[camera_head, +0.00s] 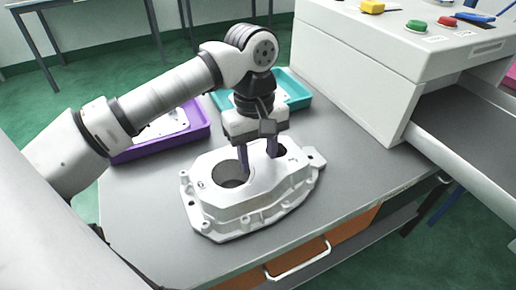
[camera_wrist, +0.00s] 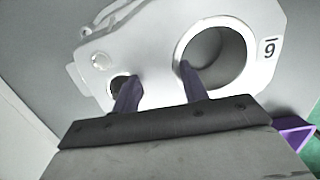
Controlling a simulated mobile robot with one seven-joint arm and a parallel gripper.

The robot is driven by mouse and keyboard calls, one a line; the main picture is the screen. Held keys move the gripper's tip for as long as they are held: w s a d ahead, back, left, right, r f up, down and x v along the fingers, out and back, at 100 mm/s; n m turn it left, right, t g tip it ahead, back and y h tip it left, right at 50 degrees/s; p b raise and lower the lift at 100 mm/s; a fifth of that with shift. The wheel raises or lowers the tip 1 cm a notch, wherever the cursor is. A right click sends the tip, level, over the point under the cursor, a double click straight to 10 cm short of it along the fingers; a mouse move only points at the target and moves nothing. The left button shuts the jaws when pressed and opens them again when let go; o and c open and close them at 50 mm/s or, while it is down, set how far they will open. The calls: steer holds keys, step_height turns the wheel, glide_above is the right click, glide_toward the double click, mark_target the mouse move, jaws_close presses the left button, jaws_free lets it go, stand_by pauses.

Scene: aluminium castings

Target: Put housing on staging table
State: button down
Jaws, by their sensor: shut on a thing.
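The housing (camera_head: 242,201) is a silver-grey casting with a large round hole and smaller openings in its top. In the head view it sits on, or just above, the grey table (camera_head: 148,232); I cannot tell which. My gripper (camera_head: 258,158) points down over it and is shut on the web between two openings. In the wrist view my gripper (camera_wrist: 158,85) has one purple finger in the large hole and one at the small hole of the housing (camera_wrist: 150,50). The fingertips are partly hidden inside the holes.
A purple tray (camera_head: 163,148) and a teal tray (camera_head: 299,101) stand at the table's back, behind my gripper. A large white machine (camera_head: 362,62) with coloured buttons stands at the right, with a grey chute (camera_head: 470,150). Bare table lies left of the housing.

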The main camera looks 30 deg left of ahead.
mark_target(255, 155)
steer(key=shift+f, duration=0.15)
steer(key=shift+f, duration=0.15)
steer(key=c, duration=0.8)
jaws_free()
steer(key=shift+o, duration=0.2)
step_height(255, 155, up, 12)
steer(key=a, duration=0.1)
steer(key=shift+w+a+p, duration=0.15)
steer(key=shift+w+p, duration=0.15)
steer(key=shift+p, duration=0.05)
